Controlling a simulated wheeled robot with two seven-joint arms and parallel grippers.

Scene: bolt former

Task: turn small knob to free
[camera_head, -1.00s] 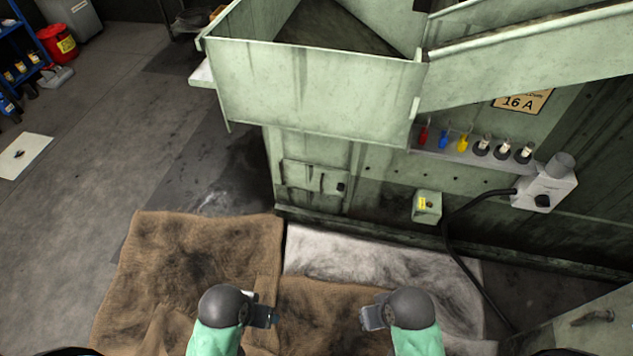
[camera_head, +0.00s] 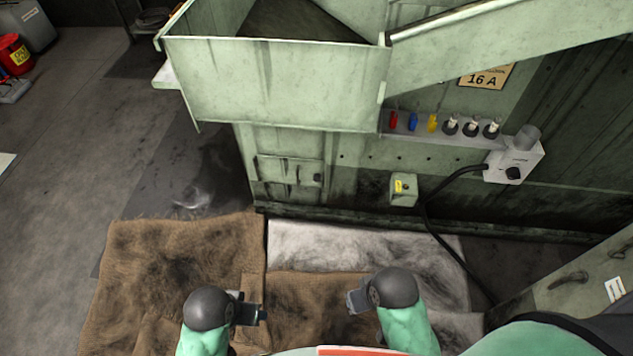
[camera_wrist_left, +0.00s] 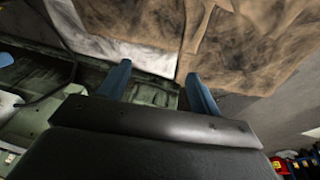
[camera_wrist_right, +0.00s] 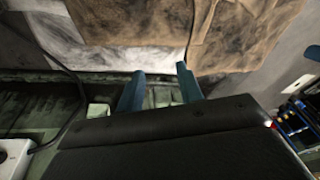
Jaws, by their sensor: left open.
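A grey control box (camera_head: 515,160) with a round black knob (camera_head: 513,173) is on the green machine at the right in the head view. A small box (camera_head: 403,190) with a yellow label and a small dark knob (camera_head: 406,187) is left of it, lower down. The frames do not show which knob is the small one, or how either is set. My left gripper (camera_head: 262,313) and right gripper (camera_head: 354,300) are low in front of the mats, far from both boxes. Both are open and empty, their fingers apart in the wrist views.
A black cable (camera_head: 428,215) hangs from the control box to the floor. A shelf (camera_head: 465,138) holds red, blue, yellow and several dark-based items. A hopper bin (camera_head: 275,80) juts out above. Brown mat (camera_head: 180,260) and white mat (camera_head: 350,245) lie on the floor before the machine.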

